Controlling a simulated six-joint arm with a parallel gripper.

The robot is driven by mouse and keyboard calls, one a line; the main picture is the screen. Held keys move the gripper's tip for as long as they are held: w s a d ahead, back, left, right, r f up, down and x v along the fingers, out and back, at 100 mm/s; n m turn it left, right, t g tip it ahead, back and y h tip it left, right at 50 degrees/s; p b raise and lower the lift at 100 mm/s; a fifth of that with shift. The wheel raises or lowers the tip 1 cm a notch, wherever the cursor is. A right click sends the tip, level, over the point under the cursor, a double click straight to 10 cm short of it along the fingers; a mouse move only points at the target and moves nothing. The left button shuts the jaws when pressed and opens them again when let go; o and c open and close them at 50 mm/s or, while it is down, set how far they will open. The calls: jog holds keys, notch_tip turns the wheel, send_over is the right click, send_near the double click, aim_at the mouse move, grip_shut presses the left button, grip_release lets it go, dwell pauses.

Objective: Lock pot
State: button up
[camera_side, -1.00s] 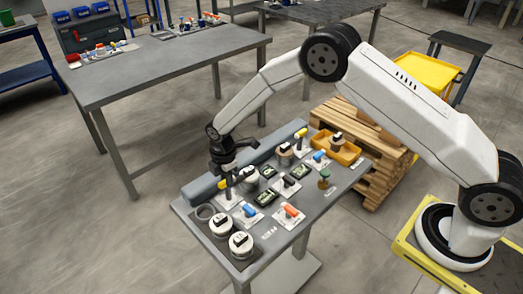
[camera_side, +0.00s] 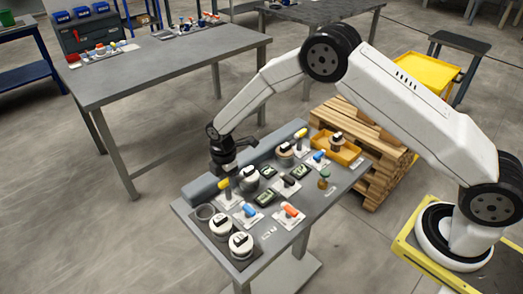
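My gripper (camera_side: 221,172) points down at the left back part of the small work table (camera_side: 270,233). It is just above a yellow-handled part (camera_side: 224,184); whether they touch is unclear. The fingers are too small and dark to tell open from shut. Several round pale pots with dark tops stand on the table. I cannot tell which is the task's pot or whether any is locked.
White plates with an orange handle (camera_side: 291,210) and a blue handle (camera_side: 319,156) sit on the table. A grey rounded bar (camera_side: 262,152) runs along the back edge.

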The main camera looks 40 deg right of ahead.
jog(key=shift+r, duration=0.15)
jog(key=shift+r, duration=3.8)
jog(key=shift+s+d+r+m, duration=0.3)
jog(key=shift+d+r+m, duration=0.05)
jog(key=shift+d+m, duration=0.05)
jog(key=s+d+r+m+t, duration=0.1)
jog(key=s+d+r+m, duration=0.1)
jog(key=s+m, duration=0.3)
jog(key=s+d+r+m, duration=0.2)
jog(key=s+d+m, duration=0.3)
jog(key=s, duration=0.5)
jog(key=s+d+r+m+t, duration=0.1)
jog(key=s+d+r+m, duration=0.2)
jog(key=s+m, duration=0.4)
jog(key=shift+s+d+t, duration=0.3)
jog(key=shift+s+d, duration=0.25)
jog(key=shift+d, duration=0.2)
jog(key=shift+o, duration=0.2)
jog(key=shift+r, duration=0.1)
